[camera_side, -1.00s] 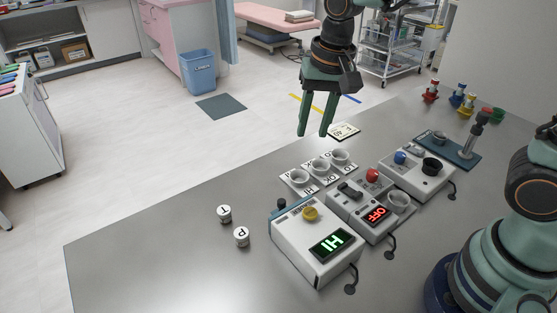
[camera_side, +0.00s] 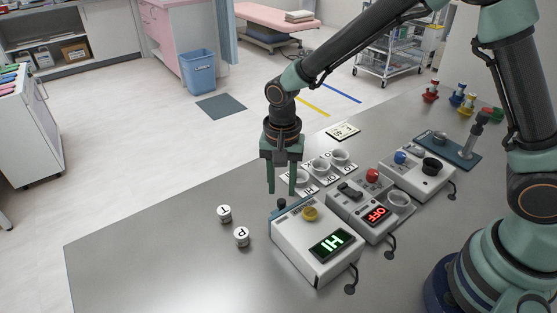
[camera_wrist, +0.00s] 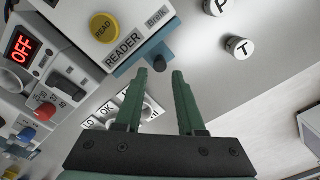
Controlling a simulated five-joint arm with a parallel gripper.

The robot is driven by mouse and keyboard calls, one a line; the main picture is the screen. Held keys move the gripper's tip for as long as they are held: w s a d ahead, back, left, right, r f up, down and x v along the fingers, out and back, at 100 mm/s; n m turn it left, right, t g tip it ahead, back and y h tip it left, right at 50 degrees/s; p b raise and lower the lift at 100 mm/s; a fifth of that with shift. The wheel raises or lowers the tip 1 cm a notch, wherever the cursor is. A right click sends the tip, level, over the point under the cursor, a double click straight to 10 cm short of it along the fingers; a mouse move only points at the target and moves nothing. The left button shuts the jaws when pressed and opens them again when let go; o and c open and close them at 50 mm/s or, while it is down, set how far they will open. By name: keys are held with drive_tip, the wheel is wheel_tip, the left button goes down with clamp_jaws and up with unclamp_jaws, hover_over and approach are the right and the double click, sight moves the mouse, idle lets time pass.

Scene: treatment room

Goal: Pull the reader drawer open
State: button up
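The reader (camera_side: 312,243) is a white box on the grey table with a yellow button and a green lit display. In the wrist view its top (camera_wrist: 105,25) carries the words READ and READER. Its blue drawer front (camera_wrist: 142,58) is at the box's edge, with a dark round knob (camera_wrist: 159,63) sticking out; the knob also shows in the side view (camera_side: 282,203). The drawer looks closed or nearly so. My gripper (camera_side: 281,192) is above the knob, fingers pointing down, apart and empty. In the wrist view the fingertips (camera_wrist: 160,73) lie close to the knob, not around it.
Three labelled cups (camera_side: 320,165) stand behind the reader, close to my gripper. A box showing OFF (camera_side: 367,210) stands to the reader's right. Two small white cylinders, one of them marked P (camera_side: 241,236), stand to its left.

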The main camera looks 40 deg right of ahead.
sight(282, 201)
drive_tip(key=shift+f, duration=1.95)
clamp_jaws()
